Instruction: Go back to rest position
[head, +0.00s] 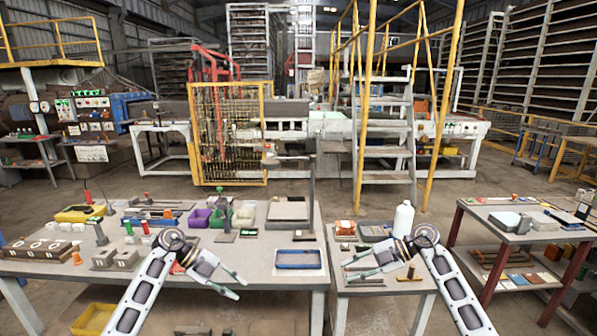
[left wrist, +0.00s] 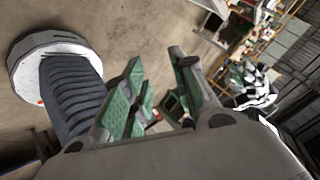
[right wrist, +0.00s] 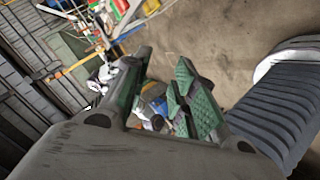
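My left gripper (head: 236,284) is above the front of the left table in the head view, its fingers apart and nothing between them. In the left wrist view its green-padded fingers (left wrist: 160,100) stand apart with a clear gap. My right gripper (head: 362,267) is above the smaller middle table, pointing left, with its fingers apart and empty. In the right wrist view its green-padded fingers (right wrist: 158,95) are also apart. Neither gripper touches an object that I can make out.
The middle table (head: 400,288) holds a white bottle (head: 403,220). A side table (head: 490,220) stands at the right. A yellow bin (head: 95,319) is on the floor at the lower left.

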